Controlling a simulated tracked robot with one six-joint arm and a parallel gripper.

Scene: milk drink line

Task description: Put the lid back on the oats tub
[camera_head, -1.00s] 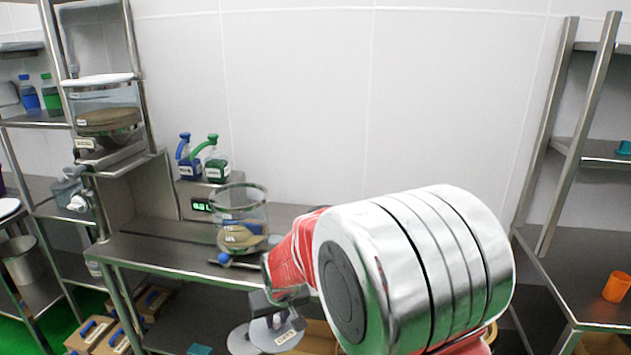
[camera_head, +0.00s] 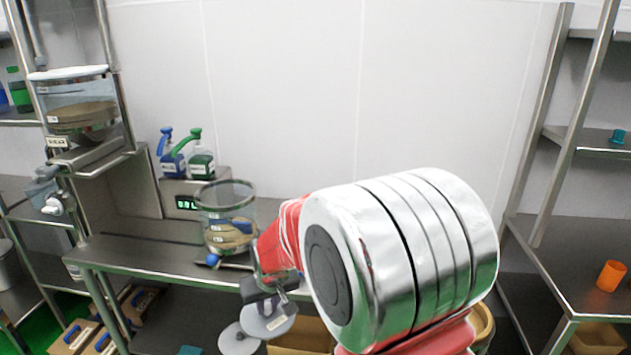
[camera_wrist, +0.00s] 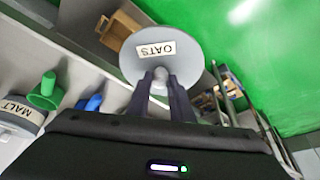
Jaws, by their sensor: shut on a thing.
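A round pale grey lid (camera_wrist: 136,62) with an OATS label fills the upper middle of the wrist view. My gripper (camera_wrist: 160,78) is shut on the knob of this lid. In the head view my gripper (camera_head: 264,290) is low, in front of the bench, with the lid (camera_head: 262,324) below it. A clear round tub (camera_head: 226,215) with tan contents and something blue inside stands open on the bench, left of and above my gripper. Its label is too small to read, so I cannot tell if it is the oats tub.
The steel bench (camera_head: 130,252) carries a scale and two pump bottles (camera_head: 201,160). A clear lidded container (camera_head: 80,105) is at left. Another grey disc (camera_head: 236,342) is near the lid. A right-hand shelf holds an orange cup (camera_head: 611,276). A MALT container (camera_wrist: 14,117) shows in the wrist view.

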